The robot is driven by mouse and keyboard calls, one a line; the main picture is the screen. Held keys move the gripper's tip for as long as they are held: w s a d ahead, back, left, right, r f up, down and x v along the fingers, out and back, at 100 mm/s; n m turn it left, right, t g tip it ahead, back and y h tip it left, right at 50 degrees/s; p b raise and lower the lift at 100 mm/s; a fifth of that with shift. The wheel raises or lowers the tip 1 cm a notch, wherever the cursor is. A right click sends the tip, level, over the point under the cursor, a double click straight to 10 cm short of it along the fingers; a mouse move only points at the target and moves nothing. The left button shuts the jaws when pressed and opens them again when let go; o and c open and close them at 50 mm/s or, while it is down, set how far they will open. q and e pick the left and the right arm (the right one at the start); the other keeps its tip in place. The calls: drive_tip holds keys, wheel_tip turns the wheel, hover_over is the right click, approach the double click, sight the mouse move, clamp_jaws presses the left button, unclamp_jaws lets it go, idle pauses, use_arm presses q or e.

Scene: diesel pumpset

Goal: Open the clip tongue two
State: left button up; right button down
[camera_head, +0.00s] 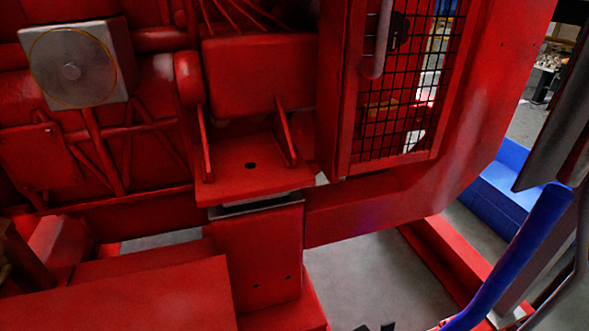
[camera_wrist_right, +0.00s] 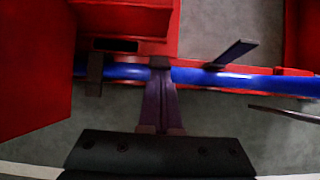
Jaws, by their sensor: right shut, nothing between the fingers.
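In the right wrist view, my right gripper (camera_wrist_right: 160,64) is shut, its two fingers together and empty. Its tips overlap a long blue pipe (camera_wrist_right: 200,77); I cannot tell whether they touch it. A flat dark tongue (camera_wrist_right: 237,52) sticks up at a slant from the pipe, right of the fingertips. A dark upright strip (camera_wrist_right: 95,72) crosses the pipe on the left. I cannot tell which piece is clip tongue two. In the head view, small dark tips show at the bottom edge; I cannot tell what they are. My left gripper is not in view.
The red pumpset (camera_head: 250,75) fills most of the head view, with a mesh door (camera_head: 405,80) and a grey square box (camera_head: 75,65). A blue tube (camera_head: 515,255) slants at the right. Red blocks flank the pipe in the right wrist view. Grey floor shows between the parts.

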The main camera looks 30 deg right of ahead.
drive_tip(key=shift+w+d+r, duration=0.2)
drive_tip(key=shift+w, duration=0.3)
drive_tip(key=shift+w+d+r, duration=0.15)
drive_tip(key=shift+w+r, duration=0.05)
drive_tip(key=shift+w, duration=0.25)
drive_tip(key=shift+s+r+p, duration=0.15)
drive_tip(key=shift+r+p, duration=0.65)
drive_tip(key=shift+p, duration=0.2)
drive_tip(key=shift+s, duration=0.1)
